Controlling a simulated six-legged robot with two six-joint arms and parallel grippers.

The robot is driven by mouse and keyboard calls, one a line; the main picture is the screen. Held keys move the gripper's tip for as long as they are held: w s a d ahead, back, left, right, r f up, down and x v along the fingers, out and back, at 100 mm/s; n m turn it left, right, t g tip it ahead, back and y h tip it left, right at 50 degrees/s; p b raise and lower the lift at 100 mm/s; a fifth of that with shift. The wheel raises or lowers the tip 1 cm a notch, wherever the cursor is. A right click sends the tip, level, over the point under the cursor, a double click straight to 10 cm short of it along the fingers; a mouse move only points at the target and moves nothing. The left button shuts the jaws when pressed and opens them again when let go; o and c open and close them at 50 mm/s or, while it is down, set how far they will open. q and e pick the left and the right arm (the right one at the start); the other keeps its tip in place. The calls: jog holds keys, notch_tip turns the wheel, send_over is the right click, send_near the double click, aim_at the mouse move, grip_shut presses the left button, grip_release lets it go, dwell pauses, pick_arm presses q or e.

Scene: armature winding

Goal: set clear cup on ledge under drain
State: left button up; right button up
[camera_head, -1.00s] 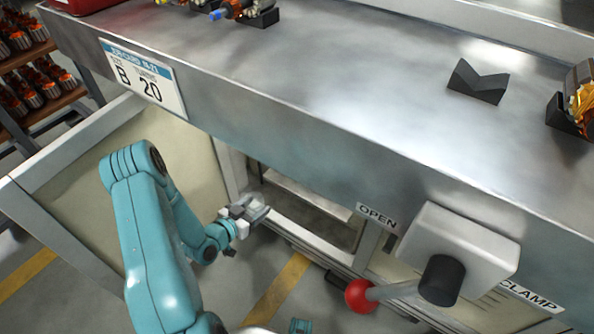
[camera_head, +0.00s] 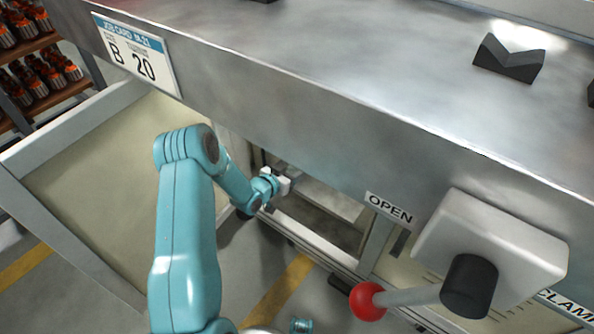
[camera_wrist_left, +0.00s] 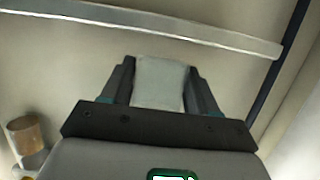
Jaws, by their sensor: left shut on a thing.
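In the left wrist view, my left gripper (camera_wrist_left: 160,85) is shut on a pale, translucent piece, which looks like the clear cup (camera_wrist_left: 160,72). In the head view, my left gripper (camera_head: 287,177) reaches into the open bay under the bench. The cup is too small there to tell from the gripper. A pale ledge-like strip (camera_head: 335,199) lies inside the bay, to the right of the gripper. A brownish cylinder (camera_wrist_left: 24,133) shows at the left of the wrist view; I cannot tell whether it is the drain.
The steel bench (camera_head: 300,75) overhangs the bay. An open panel (camera_head: 95,175) stands left of my arm. A lever with a red knob (camera_head: 367,301) and its grey housing (camera_head: 490,250) stick out at the right. A pale bar (camera_wrist_left: 140,22) crosses the wrist view's top.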

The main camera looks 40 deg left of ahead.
pick_arm(q)
jog(key=x, duration=0.1)
jog(key=b+x, duration=0.1)
jog(key=shift+w+f, duration=0.2)
jog(key=shift+f, duration=0.2)
jog(key=shift+a+f, duration=0.1)
jog(key=shift+f, duration=0.05)
jog(key=shift+f+b, duration=0.2)
jog(key=shift+b, duration=0.1)
jog(key=o, duration=1.1)
jog(key=shift+r, duration=0.1)
